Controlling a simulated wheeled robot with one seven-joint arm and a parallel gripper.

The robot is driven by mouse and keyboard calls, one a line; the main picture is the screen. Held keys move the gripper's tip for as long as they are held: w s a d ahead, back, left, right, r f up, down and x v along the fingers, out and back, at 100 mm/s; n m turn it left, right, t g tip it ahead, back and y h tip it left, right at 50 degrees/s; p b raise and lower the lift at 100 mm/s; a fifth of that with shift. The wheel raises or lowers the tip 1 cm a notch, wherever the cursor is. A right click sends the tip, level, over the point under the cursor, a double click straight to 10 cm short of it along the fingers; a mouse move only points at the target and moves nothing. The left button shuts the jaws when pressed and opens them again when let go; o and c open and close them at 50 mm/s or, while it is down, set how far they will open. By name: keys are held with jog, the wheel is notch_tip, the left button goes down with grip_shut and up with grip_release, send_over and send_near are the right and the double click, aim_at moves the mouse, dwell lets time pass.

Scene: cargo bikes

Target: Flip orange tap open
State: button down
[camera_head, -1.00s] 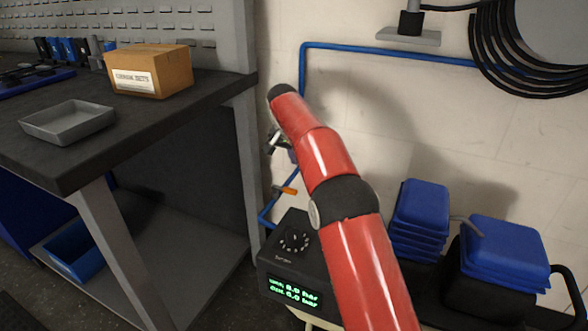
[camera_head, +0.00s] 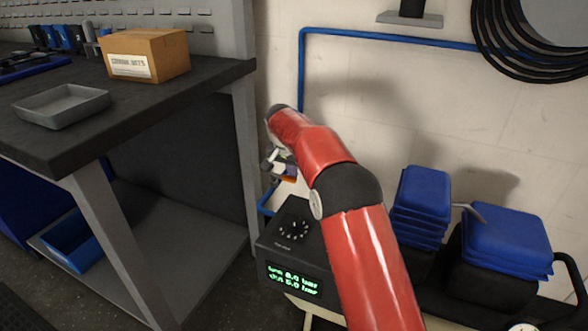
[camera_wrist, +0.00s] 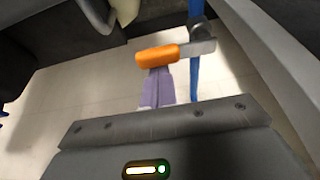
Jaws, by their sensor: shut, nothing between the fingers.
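The orange tap (camera_wrist: 157,56) shows in the wrist view as an orange handle on a grey metal lever. The lever joins a grey fitting on the blue pipe (camera_wrist: 194,88), and the handle lies across the pipe's line, pointing left. My gripper (camera_wrist: 158,75) is shut and empty, its pale purple fingers just below the handle in the picture. The fingertips overlap the handle's lower edge; I cannot tell whether they touch it. In the head view only a small part of the orange handle (camera_head: 288,179) shows, close to my gripper, which my red arm partly hides.
A black box with a dial and green display (camera_head: 293,279) stands below my arm. The workbench (camera_head: 150,95) is on the left, with a cardboard box (camera_head: 146,55) and grey tray (camera_head: 62,105). Blue stacked cases (camera_head: 505,241) stand at right. The wall is close behind the pipe.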

aim_at(284, 178)
jog(key=shift+s+m+h+p, duration=0.35)
jog(key=shift+m+p, duration=0.1)
jog(key=shift+m, duration=0.25)
jog(key=m+p, duration=0.1)
jog(key=s+m, duration=0.1)
jog(key=shift+s+a+r+m+g+h+p, duration=0.1)
jog(key=shift+s+a+m+g+h+p, duration=0.05)
jog(key=shift+a+m+g+h+p, duration=0.15)
jog(key=shift+s+a+m+g+h+p, duration=0.3)
jog(key=shift+s+m+p, duration=0.3)
jog(key=shift+m, duration=0.5)
jog(key=shift+s+a, duration=0.45)
jog(key=shift+s, duration=0.05)
jog(key=shift+s+a+p, duration=0.25)
jog(key=shift+s+a, duration=0.05)
jog(key=shift+a, duration=0.2)
jog(key=shift+s+a+p, duration=0.25)
jog(key=shift+a, duration=0.2)
jog(key=shift+w, duration=0.1)
jog(key=shift+w+p, duration=0.65)
jog(key=shift+w, duration=0.1)
